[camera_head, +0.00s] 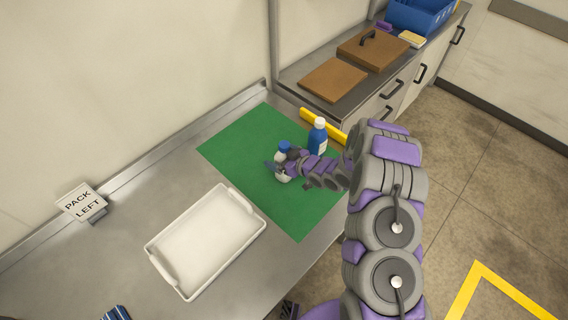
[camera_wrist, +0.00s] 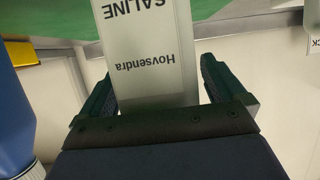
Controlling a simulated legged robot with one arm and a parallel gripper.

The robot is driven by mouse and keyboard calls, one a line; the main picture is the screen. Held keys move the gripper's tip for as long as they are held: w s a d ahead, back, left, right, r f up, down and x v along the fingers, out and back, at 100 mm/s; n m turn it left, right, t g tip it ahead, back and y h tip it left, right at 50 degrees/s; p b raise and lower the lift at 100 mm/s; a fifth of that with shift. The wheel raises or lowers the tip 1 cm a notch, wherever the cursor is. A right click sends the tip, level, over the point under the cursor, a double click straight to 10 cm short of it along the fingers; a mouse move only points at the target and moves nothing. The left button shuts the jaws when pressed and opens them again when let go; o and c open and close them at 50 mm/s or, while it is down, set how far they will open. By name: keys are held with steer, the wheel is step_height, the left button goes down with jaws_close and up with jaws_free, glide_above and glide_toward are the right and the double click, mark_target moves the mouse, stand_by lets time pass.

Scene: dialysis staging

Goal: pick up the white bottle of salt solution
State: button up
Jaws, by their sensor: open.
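The white saline bottle (camera_head: 281,157) has a blue cap and stands on the green mat (camera_head: 236,146), partly hidden by my gripper (camera_head: 279,168) in the head view. In the wrist view the bottle's pale label (camera_wrist: 150,45), reading "SALINE" and "Hovsendra", shows upside down between the fingers. My gripper (camera_wrist: 157,75) is open, with one finger on each side of the bottle. A gap shows on the right side; contact on the left is unclear.
A blue bottle with a white cap (camera_head: 318,136) stands close by on the right; it also shows in the wrist view (camera_wrist: 12,120). A yellow bar (camera_head: 322,126) lies behind it. An empty white tray (camera_head: 206,241) and a "PACK LEFT" sign (camera_head: 80,203) are at left.

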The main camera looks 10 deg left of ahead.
steer(key=c, duration=1.5)
